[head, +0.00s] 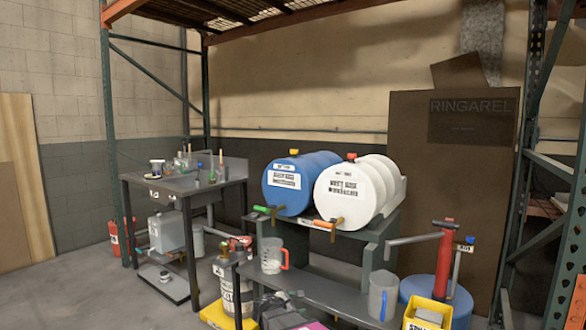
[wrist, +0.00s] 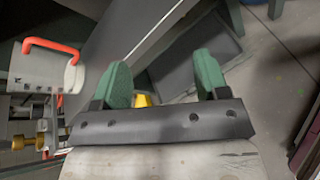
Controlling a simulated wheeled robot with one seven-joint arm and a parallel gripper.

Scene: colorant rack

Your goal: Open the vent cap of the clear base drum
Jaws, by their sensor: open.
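The blue drum (head: 301,184) lies on its side on the rack beside the white drum (head: 352,190). The blue drum's label is too small to read surely; the white one's looks like "WHITE BASE". A small bright cap (head: 294,152) sits on top of the blue drum near its front. Another small cap (head: 351,156) sits on the white drum. No drum shows in the wrist view. My gripper (wrist: 162,76) is open, its two green fingers apart with nothing held between them. It points at the low area by the rack, away from the caps.
Taps with green and orange handles stick out below the drums. A dark workbench (head: 178,181) stands left, a red hand pump (head: 444,258) right.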

